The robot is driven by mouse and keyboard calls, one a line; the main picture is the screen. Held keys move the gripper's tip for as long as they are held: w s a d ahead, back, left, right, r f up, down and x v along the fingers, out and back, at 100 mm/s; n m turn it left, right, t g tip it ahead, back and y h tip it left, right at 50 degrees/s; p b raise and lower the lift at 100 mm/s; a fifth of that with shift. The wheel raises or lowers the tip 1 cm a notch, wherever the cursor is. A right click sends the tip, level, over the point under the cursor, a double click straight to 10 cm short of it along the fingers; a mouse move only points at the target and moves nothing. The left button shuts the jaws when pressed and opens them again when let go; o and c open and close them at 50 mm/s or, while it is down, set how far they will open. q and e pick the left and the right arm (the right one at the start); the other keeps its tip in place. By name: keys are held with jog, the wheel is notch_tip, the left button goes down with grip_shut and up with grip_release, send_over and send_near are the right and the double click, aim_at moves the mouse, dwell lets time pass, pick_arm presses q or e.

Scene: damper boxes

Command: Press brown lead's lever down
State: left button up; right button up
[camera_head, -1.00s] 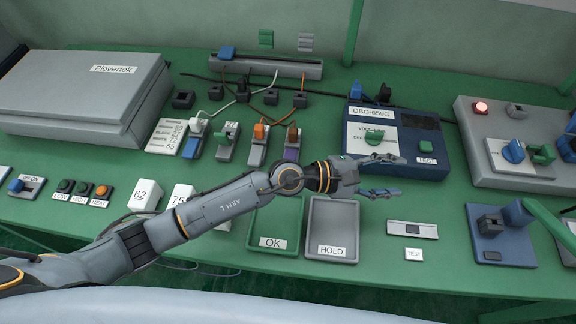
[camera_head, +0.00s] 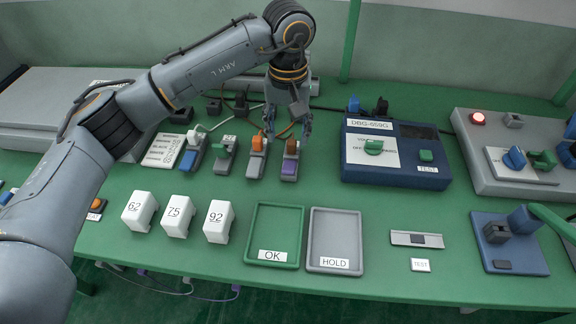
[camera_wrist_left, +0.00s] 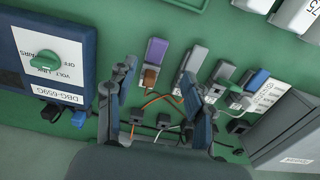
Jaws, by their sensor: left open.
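The brown lead's connector (camera_head: 290,150) is the rightmost of a row of lever connectors, with a brown block on a grey body and a purple front part (camera_head: 289,168). In the left wrist view, the brown block (camera_wrist_left: 150,79) lies between my fingers, and the purple part (camera_wrist_left: 157,50) shows beyond it. My left gripper (camera_head: 288,130) is open and points down just behind and above the brown and orange connectors. In the left wrist view, my open left gripper (camera_wrist_left: 159,75) spans the brown block, with no clear contact. My right gripper is out of view.
The orange connector (camera_head: 257,155) stands close left of the brown one, with green (camera_head: 225,152) and blue (camera_head: 190,158) ones further left. Loose wires run behind them. A blue DBG-659G box (camera_head: 395,180) stands right. OK (camera_head: 274,210) and HOLD (camera_head: 335,213) trays lie in front.

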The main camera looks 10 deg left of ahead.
aim_at(288, 170)
pick_arm(q)
notch_tip(288, 170, down, 12)
jog(key=shift+r+p, duration=0.25)
jog(key=shift+p, duration=0.6)
jog(key=shift+c, duration=0.4)
